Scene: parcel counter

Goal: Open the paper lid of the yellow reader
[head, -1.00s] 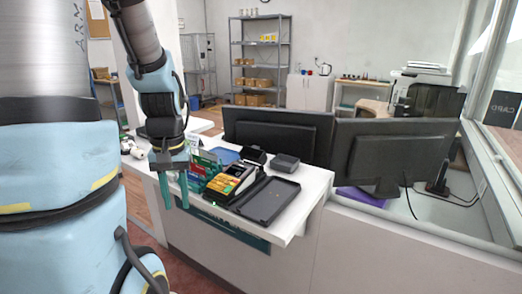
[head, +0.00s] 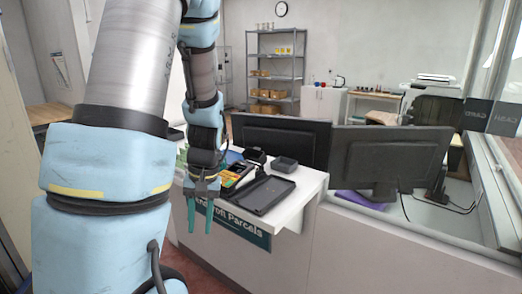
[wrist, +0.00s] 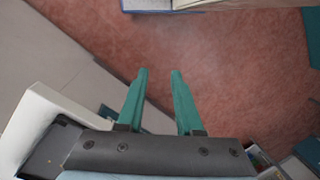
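The yellow reader (head: 236,171) lies on the white counter in the head view, left of a flat black tray. My wrist partly hides it, and I cannot tell how its paper lid stands. My gripper (head: 200,231) hangs in front of the counter's front edge, pointing down, left of and nearer than the reader. In the wrist view the two green fingers (wrist: 158,73) are apart, with only red floor between them. They hold nothing. The reader cannot be made out in the wrist view.
The black tray (head: 262,194) fills the counter's right part, with a small dark box (head: 284,164) behind it. Two monitors (head: 392,157) stand behind. The counter's white edge (wrist: 50,105) is close on the left in the wrist view. Open floor (wrist: 220,70) lies below the fingers.

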